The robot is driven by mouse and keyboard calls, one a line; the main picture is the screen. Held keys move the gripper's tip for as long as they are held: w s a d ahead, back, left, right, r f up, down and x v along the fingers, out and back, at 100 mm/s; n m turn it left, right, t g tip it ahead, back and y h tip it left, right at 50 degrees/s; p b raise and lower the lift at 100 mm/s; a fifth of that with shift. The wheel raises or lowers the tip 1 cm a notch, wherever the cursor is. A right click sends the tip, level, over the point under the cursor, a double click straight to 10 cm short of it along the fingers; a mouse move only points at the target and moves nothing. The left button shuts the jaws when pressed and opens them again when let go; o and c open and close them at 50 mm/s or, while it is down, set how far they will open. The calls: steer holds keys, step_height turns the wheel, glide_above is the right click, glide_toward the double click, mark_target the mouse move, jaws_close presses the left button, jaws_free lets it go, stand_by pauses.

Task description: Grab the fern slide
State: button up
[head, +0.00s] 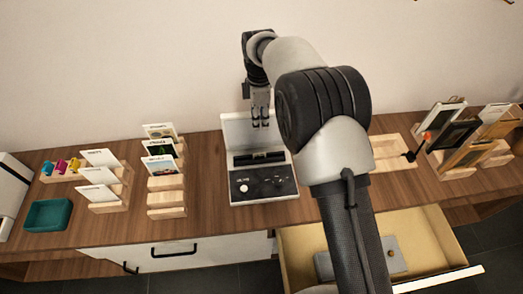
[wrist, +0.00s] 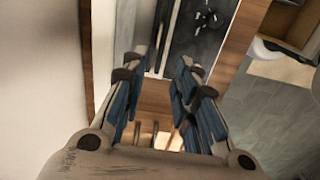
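Picture cards stand in a stepped wooden rack (head: 166,197) left of centre in the head view. One card (head: 160,148) has a dark picture with green on it and may be the fern slide, but its label is too small to read. Cards with pale (head: 159,131) and bluish (head: 159,165) pictures stand behind and in front of it. My gripper (head: 260,118) is to the right of these cards, above the back of a grey device. In the wrist view my gripper (wrist: 162,68) has its fingers apart with nothing between them.
The grey device (head: 262,185) with a dark panel stands mid-table. Another rack (head: 110,207) with white cards and a teal tray (head: 47,215) are at left. A wooden tray (head: 390,150) and framed pieces (head: 460,135) are at right. An open drawer (head: 440,240) juts out in front.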

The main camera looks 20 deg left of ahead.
steer(key=b, duration=0.3)
glide_above(259, 157)
step_height(259, 157, down, 13)
steer(key=shift+w+a, duration=0.1)
step_height(259, 157, down, 5)
steer(key=shift+f+b, duration=0.15)
steer(key=shift+b, duration=0.5)
jaws_close()
